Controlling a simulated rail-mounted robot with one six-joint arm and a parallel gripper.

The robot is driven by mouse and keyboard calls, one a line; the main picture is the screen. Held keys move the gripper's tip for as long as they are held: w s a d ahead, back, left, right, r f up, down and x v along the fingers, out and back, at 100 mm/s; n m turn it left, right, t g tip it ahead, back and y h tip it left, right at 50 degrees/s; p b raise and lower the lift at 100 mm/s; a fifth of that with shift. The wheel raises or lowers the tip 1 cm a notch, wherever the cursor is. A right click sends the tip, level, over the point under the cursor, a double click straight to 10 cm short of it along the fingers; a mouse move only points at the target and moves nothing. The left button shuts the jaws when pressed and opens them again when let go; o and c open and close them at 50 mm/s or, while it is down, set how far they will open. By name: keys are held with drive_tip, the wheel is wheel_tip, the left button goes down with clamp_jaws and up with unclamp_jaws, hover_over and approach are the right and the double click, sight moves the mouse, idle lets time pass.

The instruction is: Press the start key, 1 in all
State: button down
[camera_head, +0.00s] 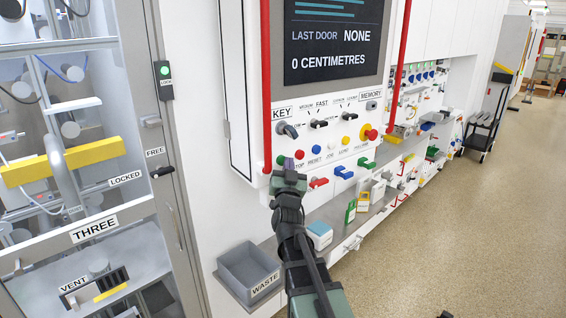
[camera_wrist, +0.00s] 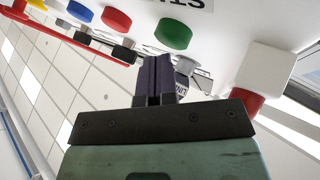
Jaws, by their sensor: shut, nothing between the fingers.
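The start key is a round green button (camera_wrist: 173,33) on the white panel in the wrist view. Part of a printed label shows at the top edge above it. My gripper (camera_wrist: 159,62) is shut and empty, its dark purple fingers pointing at the panel. The fingertips are just below the green button in the picture; a thin strip of white shows between them, and contact cannot be made out. In the head view my gripper (camera_head: 284,165) is at the panel's lower left, left of the red STOP button (camera_head: 299,154).
Rotary switches (camera_head: 286,130) sit above. A red vertical rail (camera_head: 266,90) is close left of my gripper. A grey waste bin (camera_head: 248,272) stands below. The floor at right is clear.

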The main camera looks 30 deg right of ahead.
drive_tip(key=shift+w+r, duration=0.1)
drive_tip(key=shift+w, duration=0.5)
idle(1.0)
